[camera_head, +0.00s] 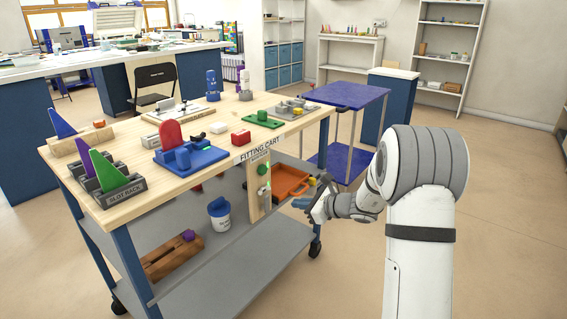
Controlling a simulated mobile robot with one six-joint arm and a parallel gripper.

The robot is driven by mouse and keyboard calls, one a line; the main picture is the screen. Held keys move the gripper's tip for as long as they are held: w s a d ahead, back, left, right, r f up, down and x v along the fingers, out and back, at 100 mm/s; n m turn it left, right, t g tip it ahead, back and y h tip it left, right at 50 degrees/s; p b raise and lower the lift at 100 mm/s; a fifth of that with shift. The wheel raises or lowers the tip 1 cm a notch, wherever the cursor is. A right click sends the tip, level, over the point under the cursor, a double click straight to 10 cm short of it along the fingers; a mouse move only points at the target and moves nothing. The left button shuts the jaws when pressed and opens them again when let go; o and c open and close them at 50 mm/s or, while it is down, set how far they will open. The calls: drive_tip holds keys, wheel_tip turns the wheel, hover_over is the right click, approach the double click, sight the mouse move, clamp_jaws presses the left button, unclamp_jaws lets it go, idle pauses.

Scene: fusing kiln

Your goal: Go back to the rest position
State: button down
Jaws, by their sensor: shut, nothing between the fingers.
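My gripper (302,205) is at the end of my white arm, low at the right end of the fitting cart (215,182). It is shut and holds nothing. It is below the cart's wooden top, close to the orange tray (292,181) on the shelf. I cannot tell whether it touches the tray or the cart. My arm reaches in from the right of the picture and bends down toward the cart.
The cart top carries a slot rack (117,192) with coloured plates, a blue base (190,157) with a red piece, and several small blocks. A white tub (219,214) stands on the shelf. A purple-topped table (346,95) is behind. Floor at right is clear.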

drive_tip(key=s+a+r+n+g+h+p, duration=0.1)
drive_tip(key=s+a+r+n+g+p, duration=0.2)
drive_tip(key=s+r+n+p, duration=0.55)
drive_tip(key=s+a+r+n+g+h+p, duration=0.1)
drive_tip(key=s+a+r+n+g+p, duration=0.25)
drive_tip(key=s+r, duration=0.8)
drive_tip(key=s+d+r+n+h+p, duration=0.4)
drive_tip(key=s+d+r+n+p, duration=0.1)
drive_tip(key=s+r+n+p, duration=0.1)
drive_tip(key=s+d+r+n+h+p, duration=0.4)
drive_tip(key=s+d+r+n+p, duration=0.1)
drive_tip(key=s+r+p, duration=0.4)
drive_tip(key=shift+s+n, duration=0.4)
drive_tip(key=shift+s, duration=0.85)
